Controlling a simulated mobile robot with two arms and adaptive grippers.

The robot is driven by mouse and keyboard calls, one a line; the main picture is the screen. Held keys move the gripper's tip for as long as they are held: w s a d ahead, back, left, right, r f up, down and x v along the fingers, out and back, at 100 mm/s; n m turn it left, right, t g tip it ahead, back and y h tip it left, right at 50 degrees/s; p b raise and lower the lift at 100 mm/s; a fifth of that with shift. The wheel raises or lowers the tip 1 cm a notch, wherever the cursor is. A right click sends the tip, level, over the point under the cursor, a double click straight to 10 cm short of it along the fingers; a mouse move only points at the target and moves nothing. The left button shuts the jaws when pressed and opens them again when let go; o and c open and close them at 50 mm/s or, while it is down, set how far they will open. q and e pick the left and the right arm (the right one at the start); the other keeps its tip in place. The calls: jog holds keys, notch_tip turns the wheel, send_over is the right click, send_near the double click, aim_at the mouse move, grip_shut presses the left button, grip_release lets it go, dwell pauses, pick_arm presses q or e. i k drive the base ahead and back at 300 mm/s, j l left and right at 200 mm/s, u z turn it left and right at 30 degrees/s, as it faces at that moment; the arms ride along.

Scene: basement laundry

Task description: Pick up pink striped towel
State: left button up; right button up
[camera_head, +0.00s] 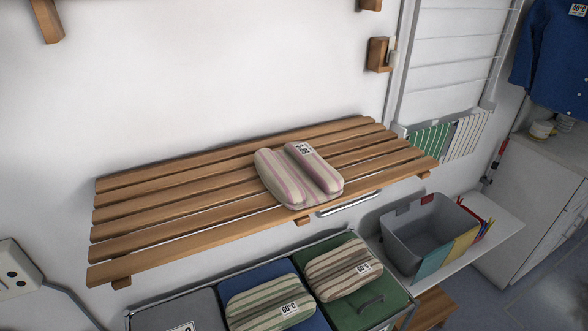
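The pink striped towel (281,182) is cream with pink and grey stripes. It lies folded on the slatted wooden shelf (170,209), right of the shelf's middle and near its front edge. A white tag with dark print shows on the towel's upper right part. Nothing covers the towel, and no gripper touches it. Neither my left nor my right gripper is in the head view.
Below the shelf, a green striped towel (262,305) and a brown striped towel (343,268) lie on coloured bins. A grey basket (420,234) stands at right on a white surface. A metal bar (349,203) runs under the shelf's front edge. The shelf's left half is clear.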

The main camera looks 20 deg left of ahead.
aim_at(296, 175)
jog(key=l+u, duration=0.4)
jog(key=i+l+u, duration=0.1)
jog(key=u, duration=0.25)
jog(key=l+u, duration=0.4)
jog(key=k+l+u, duration=0.1)
jog(key=u, duration=0.25)
jog(key=l, duration=0.1)
